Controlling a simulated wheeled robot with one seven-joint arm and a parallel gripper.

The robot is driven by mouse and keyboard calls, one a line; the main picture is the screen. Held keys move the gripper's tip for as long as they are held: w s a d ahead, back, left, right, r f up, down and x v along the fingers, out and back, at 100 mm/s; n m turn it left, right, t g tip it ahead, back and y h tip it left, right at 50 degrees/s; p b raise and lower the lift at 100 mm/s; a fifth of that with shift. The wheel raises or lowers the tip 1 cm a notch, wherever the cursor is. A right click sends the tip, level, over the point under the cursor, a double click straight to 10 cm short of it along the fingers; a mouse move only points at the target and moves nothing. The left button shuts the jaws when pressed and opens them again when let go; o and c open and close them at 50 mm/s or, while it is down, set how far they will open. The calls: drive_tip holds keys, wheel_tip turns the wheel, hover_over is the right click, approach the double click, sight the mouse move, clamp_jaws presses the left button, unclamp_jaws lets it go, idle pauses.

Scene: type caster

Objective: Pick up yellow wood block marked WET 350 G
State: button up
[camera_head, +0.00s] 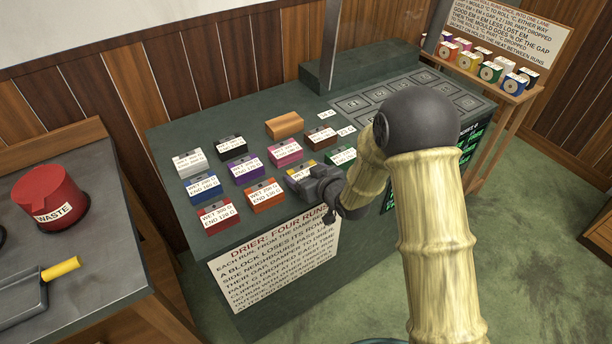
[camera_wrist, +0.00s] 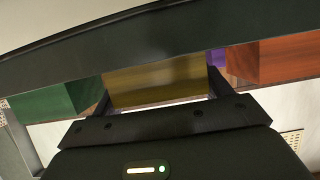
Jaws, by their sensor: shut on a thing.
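The yellow wood block (camera_head: 298,173) with a white label sits among the blocks on the dark green table; only "WET" can be partly read, and the rest of its label is covered. My gripper (camera_head: 309,183) is at the block from the front right and hides part of it. In the wrist view the yellow block (camera_wrist: 158,80) lies between the two fingers, and my gripper (camera_wrist: 160,88) is shut on it. I cannot tell whether the block is clear of the table.
A green block (camera_head: 341,155), an orange block (camera_head: 266,196), a purple block (camera_head: 247,168) and a pink block (camera_head: 285,152) stand close around it. Red, blue, white, black and brown blocks are also on the table (camera_head: 180,130). A clear panel stands at the back.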

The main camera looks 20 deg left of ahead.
sight(306, 172)
drive_tip(key=shift+r, duration=0.1)
wheel_tip(306, 172, up, 10)
drive_tip(key=shift+f, duration=0.1)
idle(0.4)
